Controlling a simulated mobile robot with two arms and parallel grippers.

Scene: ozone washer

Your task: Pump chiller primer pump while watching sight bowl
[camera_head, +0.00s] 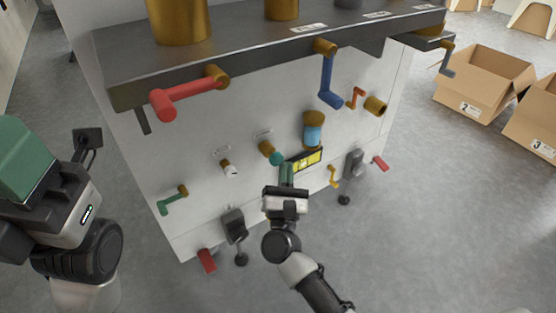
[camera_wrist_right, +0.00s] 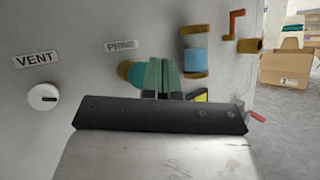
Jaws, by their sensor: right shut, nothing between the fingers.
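The primer pump knob (camera_head: 268,149), teal with a brass collar, sticks out of the white panel; it also shows in the right wrist view (camera_wrist_right: 127,71) below a label that seems to read PRIME. The sight bowl (camera_head: 313,133) is a cylinder with brass ends and a blue middle, to the right of the knob; it also shows in the wrist view (camera_wrist_right: 196,60). My right gripper (camera_head: 286,166) has its green fingers together and empty, in front of the panel just right of the knob. Whether they touch it is unclear. My left gripper (camera_head: 25,152) is partly in view at the left edge.
A white VENT knob (camera_wrist_right: 42,97) sits left of the pump. A yellow level gauge (camera_head: 308,160) is behind my right fingers. Red (camera_head: 185,94), blue (camera_head: 328,82) and green (camera_head: 172,201) handles jut from the cabinet. Cardboard boxes (camera_head: 480,85) stand at right; the floor before them is clear.

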